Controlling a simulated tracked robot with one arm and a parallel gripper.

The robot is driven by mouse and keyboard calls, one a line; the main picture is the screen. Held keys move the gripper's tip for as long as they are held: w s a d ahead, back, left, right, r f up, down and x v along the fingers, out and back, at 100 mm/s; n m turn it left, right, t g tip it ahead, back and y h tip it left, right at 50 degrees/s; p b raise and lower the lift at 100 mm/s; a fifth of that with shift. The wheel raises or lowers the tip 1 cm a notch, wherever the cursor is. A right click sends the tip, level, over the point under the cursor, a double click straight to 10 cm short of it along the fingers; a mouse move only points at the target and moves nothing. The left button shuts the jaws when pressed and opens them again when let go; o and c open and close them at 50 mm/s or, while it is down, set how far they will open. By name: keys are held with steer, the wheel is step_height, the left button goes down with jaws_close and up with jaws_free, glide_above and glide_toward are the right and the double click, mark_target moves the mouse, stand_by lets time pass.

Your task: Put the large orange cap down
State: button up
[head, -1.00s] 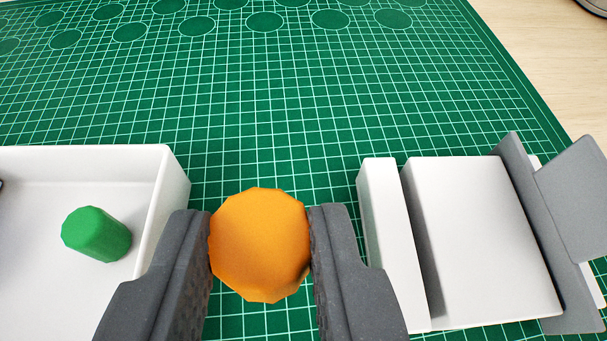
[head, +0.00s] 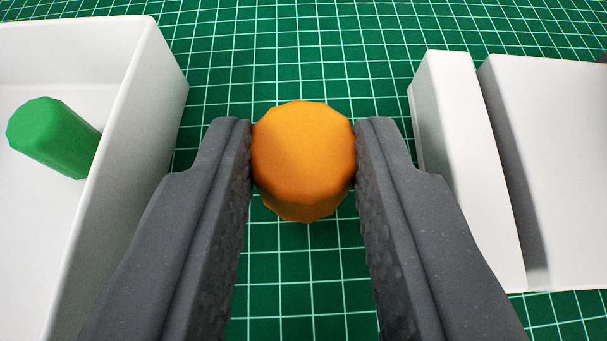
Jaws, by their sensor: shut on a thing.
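The large orange cap (head: 304,162) is a faceted, rounded piece in the middle of the head view. My gripper (head: 304,155) is shut on it, with one dark grey finger against its left side and one against its right. The cap is over the green gridded mat (head: 300,50), between a white tray and a white block. I cannot tell whether its underside touches the mat.
A white tray (head: 165,75) stands close on the left, with a green cylinder (head: 52,136) lying in it. A white piece with a dark slot (head: 455,130) stands close on the right. The mat is bare ahead of the cap and between these two.

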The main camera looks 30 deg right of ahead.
steer(key=shift+s+a+f+b, duration=0.1)
steer(key=shift+s+f+b, duration=0.05)
steer(key=shift+f, duration=0.25)
steer(key=shift+s+a+f+b, duration=0.1)
steer(key=shift+f+b, duration=0.05)
steer(key=shift+f, duration=0.25)
steer(key=o, duration=0.9)
steer(key=shift+f, duration=0.2)
steer(key=shift+s+a+f, duration=0.1)
steer(key=shift+a+f, duration=0.05)
steer(key=shift+f, duration=0.15)
steer(key=shift+s+r+y+p, duration=0.1)
steer(key=shift+r+y+p, duration=0.2)
steer(key=shift+r+p, duration=0.2)
steer(key=shift+s+a+r, duration=0.2)
steer(key=shift+s+a, duration=0.05)
steer(key=shift+s, duration=0.05)
steer(key=v, duration=0.3)
steer(key=r+v, duration=0.1)
steer(key=v, duration=0.5)
steer(key=shift+w+r, duration=0.1)
steer(key=shift+r, duration=0.35)
steer(key=shift+s+a+r, duration=0.25)
steer(key=shift+s+a, duration=0.05)
steer(key=shift+s, duration=0.2)
